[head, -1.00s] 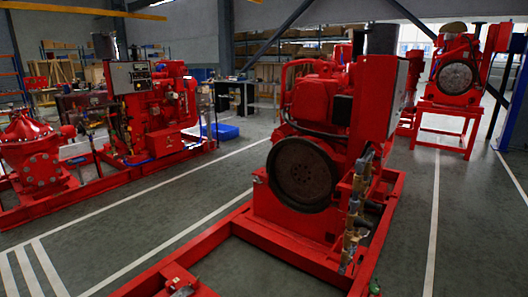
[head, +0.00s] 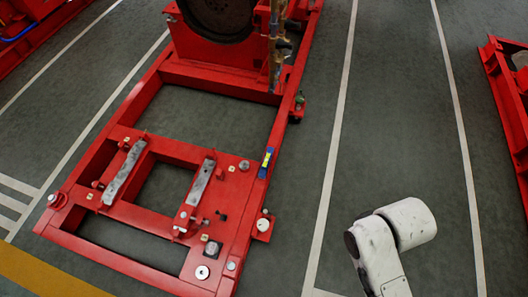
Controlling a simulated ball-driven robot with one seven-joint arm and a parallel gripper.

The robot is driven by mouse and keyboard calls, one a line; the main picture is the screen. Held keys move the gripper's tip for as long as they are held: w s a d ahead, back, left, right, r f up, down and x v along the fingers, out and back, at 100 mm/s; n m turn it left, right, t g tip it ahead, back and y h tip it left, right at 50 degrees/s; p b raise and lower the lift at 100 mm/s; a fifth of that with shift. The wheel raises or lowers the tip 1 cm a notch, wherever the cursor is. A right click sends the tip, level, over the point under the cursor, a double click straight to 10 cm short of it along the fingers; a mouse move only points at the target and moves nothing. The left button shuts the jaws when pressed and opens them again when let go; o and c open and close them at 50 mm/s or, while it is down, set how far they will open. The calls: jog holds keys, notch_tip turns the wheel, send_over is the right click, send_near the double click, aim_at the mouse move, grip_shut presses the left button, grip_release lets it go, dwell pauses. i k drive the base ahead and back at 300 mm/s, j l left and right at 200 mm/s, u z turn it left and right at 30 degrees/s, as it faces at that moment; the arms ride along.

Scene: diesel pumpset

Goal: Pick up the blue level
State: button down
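The blue level (head: 265,163) is a small blue bar with a yellow middle part. It lies on the right-hand rail of the red steel base frame (head: 255,200), along the rail. My gripper is not in view. Part of my white arm shows at the lower right, apart from the level and the frame.
Two grey metal bars (head: 202,183) and several small round and square parts sit on the frame's crosspieces. A dark flywheel (head: 222,12) stands at the top. Grey floor with white lines is clear right of the frame. Another red frame (head: 505,85) is at the right edge.

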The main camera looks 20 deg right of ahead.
aim_at(265, 166)
jog(key=u, duration=0.4)
jog(key=i+l+u, duration=0.65)
jog(key=i+l, duration=0.2)
jog(key=l, duration=0.15)
jog(key=i+l, duration=0.15)
jog(key=l, duration=0.2)
jog(key=i+l+u, duration=0.1)
jog(key=l, duration=0.3)
jog(key=i+j, duration=0.05)
jog(key=i, duration=0.05)
